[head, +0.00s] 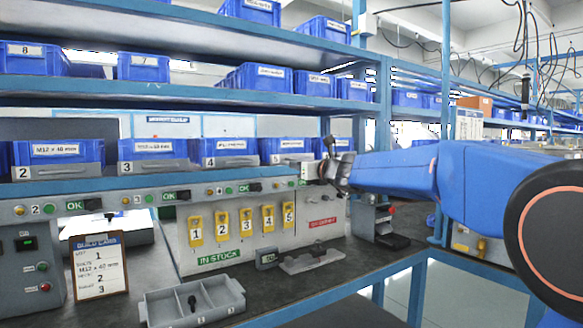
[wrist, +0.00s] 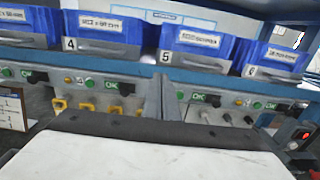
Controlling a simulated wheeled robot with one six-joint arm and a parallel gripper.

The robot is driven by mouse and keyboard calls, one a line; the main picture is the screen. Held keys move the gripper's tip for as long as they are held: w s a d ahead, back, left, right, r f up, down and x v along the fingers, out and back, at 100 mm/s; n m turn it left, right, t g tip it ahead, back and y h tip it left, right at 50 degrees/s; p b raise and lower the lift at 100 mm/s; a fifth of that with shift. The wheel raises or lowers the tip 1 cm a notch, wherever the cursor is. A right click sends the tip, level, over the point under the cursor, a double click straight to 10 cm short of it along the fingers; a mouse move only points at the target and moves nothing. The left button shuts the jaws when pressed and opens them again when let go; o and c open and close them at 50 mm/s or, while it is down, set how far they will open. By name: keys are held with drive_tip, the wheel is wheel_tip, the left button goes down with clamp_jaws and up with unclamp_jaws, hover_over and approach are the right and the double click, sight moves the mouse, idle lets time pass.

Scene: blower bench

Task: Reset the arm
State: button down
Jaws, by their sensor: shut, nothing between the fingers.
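My arm reaches in from the right in the head view, stretched roughly level over the right part of the bench. My gripper (head: 332,172) is at its left end, in front of the right end of the bin row and above the bench top. It is small and partly blurred against the bins there. In the wrist view my gripper (wrist: 161,96) shows as grey fingers together at the middle, with nothing between them. Beyond them are the blue bins numbered 4 (wrist: 103,38), 5 (wrist: 190,48) and 6 (wrist: 272,62).
A build card on a clipboard (head: 99,265) stands on the bench at left. A grey divided tray (head: 192,302) lies at the front. Several yellow numbered tags hang on the white panel (head: 240,212). A blue post (head: 446,110) stands close to my arm. Blue shelves (head: 190,95) rise above.

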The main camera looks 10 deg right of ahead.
drive_tip(key=s+f+n+g, duration=0.2)
drive_tip(key=s+f+n, duration=0.4)
drive_tip(key=s, duration=0.3)
drive_tip(key=s+f+n+g, duration=0.2)
drive_tip(key=s+f+n, duration=0.35)
drive_tip(key=s, duration=0.45)
drive_tip(key=s+f+n+g, duration=0.3)
drive_tip(key=s+f+n, duration=0.2)
drive_tip(key=s+n, duration=0.3)
drive_tip(key=s+d+f+n+g+h, duration=0.2)
drive_tip(key=s+d+f+n, duration=0.4)
drive_tip(key=s+f, duration=0.5)
drive_tip(key=s+d+f+n+g+h, duration=0.2)
drive_tip(key=s+d+f+n+h, duration=0.3)
drive_tip(key=s+f, duration=0.6)
drive_tip(key=s+d, duration=0.2)
drive_tip(key=s, duration=0.2)
drive_tip(key=shift+s+d+f+n+g, duration=0.15)
drive_tip(key=shift+d+f+n+g, duration=0.15)
drive_tip(key=shift+d+n, duration=0.1)
